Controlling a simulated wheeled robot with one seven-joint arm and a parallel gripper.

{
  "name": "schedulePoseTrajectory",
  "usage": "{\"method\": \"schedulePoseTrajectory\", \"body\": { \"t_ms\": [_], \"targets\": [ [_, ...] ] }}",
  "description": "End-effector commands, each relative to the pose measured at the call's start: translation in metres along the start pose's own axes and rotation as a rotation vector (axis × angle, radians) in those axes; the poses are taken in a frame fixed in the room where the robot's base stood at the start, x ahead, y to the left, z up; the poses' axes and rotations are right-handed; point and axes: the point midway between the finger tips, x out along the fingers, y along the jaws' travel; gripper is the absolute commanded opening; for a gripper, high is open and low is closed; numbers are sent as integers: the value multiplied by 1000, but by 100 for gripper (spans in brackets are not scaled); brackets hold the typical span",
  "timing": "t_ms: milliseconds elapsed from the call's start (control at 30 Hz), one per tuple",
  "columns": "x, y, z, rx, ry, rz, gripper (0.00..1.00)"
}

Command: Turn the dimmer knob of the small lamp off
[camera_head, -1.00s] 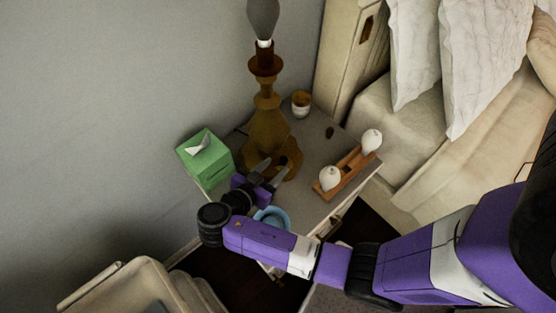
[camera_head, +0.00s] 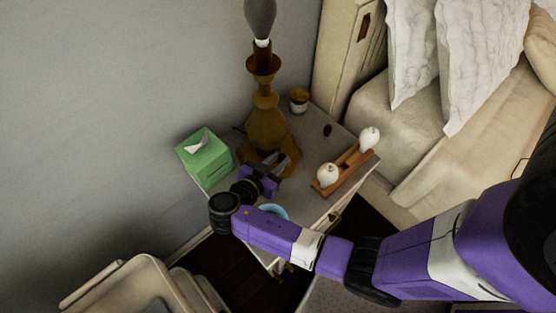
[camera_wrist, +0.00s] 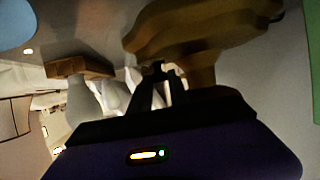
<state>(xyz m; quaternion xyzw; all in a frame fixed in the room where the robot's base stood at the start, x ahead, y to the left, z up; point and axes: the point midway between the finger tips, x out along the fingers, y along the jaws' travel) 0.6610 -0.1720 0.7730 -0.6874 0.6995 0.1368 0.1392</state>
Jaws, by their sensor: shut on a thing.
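The small lamp (camera_head: 267,128) has a brown turned body, a flared base and a grey bulb, and stands upright on the nightstand. It also fills the upper part of the wrist view (camera_wrist: 205,35). My gripper (camera_head: 275,167) is at the near side of the lamp's base. In the wrist view, my gripper's fingers (camera_wrist: 161,72) converge at the lamp's lower part, shut on a small dark piece that looks like the dimmer knob. The knob is mostly hidden by the fingertips, and its turn position cannot be read.
On the nightstand (camera_head: 310,130) are a green tissue box (camera_head: 204,155) at left, a small cup (camera_head: 299,101) behind, a wooden holder (camera_head: 347,172) with two white pieces at right, and a blue round item (camera_head: 273,212) partly behind my arm. The bed (camera_head: 455,165) is at right.

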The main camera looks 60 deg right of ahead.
Motion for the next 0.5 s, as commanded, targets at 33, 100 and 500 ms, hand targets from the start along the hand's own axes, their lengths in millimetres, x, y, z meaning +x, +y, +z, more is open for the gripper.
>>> {"method": "schedulePoseTrajectory", "body": {
  "t_ms": [33,100,500],
  "targets": [
    [0,0,0,-1,0,-3,0],
    [0,1,0,-5,-1,-12,0],
    [0,9,1,-89,-1,-209,0]
  ]
}}
